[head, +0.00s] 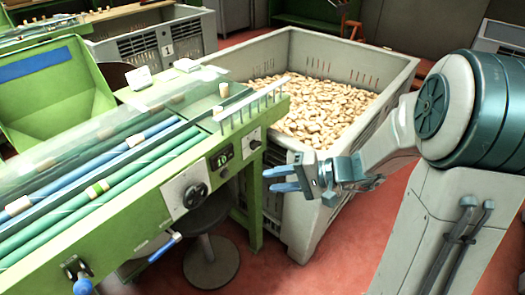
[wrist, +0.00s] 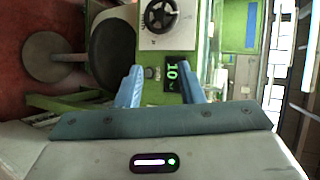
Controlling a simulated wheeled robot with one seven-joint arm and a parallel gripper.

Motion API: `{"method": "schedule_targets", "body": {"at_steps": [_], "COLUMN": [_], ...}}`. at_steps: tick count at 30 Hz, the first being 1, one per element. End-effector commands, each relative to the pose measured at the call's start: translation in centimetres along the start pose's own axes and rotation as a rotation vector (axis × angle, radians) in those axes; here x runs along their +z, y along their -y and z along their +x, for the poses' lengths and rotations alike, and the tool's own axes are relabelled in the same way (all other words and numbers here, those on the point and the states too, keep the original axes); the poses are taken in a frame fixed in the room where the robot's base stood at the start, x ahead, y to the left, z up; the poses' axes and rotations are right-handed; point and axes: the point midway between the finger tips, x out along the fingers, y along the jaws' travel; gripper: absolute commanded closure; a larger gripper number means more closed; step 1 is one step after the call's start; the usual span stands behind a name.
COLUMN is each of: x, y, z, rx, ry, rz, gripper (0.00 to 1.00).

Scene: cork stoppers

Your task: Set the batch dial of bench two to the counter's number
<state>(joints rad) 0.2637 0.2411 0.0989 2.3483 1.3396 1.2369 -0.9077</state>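A green bench (head: 120,225) with rollers fills the left of the head view; I see no bench number on it. Its front carries a black dial (head: 196,195) on a white plate. In the wrist view the dial (wrist: 158,16) is at the top; its setting is too small to read. A dark counter (head: 221,158) on the same front reads 10 in green; it also shows in the wrist view (wrist: 173,77). My gripper (head: 268,180) is open and empty, right of the counter and apart from the bench. Its blue fingers (wrist: 159,68) are spread in the wrist view.
A grey crate (head: 397,70) full of corks stands behind my gripper. A small round gauge (head: 254,144) sits right of the counter. A round stool (head: 212,262) stands under the bench. A blue-handled lever (head: 165,247) juts out below the dial. Red floor lies open in front.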

Motion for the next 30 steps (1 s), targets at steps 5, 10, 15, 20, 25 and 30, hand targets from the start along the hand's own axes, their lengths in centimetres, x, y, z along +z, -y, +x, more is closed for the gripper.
{"method": "schedule_targets", "body": {"at_steps": [5, 10, 15, 20, 25, 30], "x": [-7.3, -11.8, -13.5, -14.4, -15.9, -17.6], "y": [-4.4, -7.1, -8.0, -7.3, -6.1, -4.8], "z": [0.7, -0.3, -0.8, 0.5, 3.4, 6.3], "rx": [-0.245, -0.357, -0.390, -0.392, -0.391, -0.391], "ry": [-0.224, -0.406, -0.484, -0.487, -0.484, -0.485], "rz": [0.029, 0.029, 0.027, 0.023, 0.024, 0.025], "gripper": [0.65, 0.65, 0.65, 0.65, 0.65, 0.65]}}
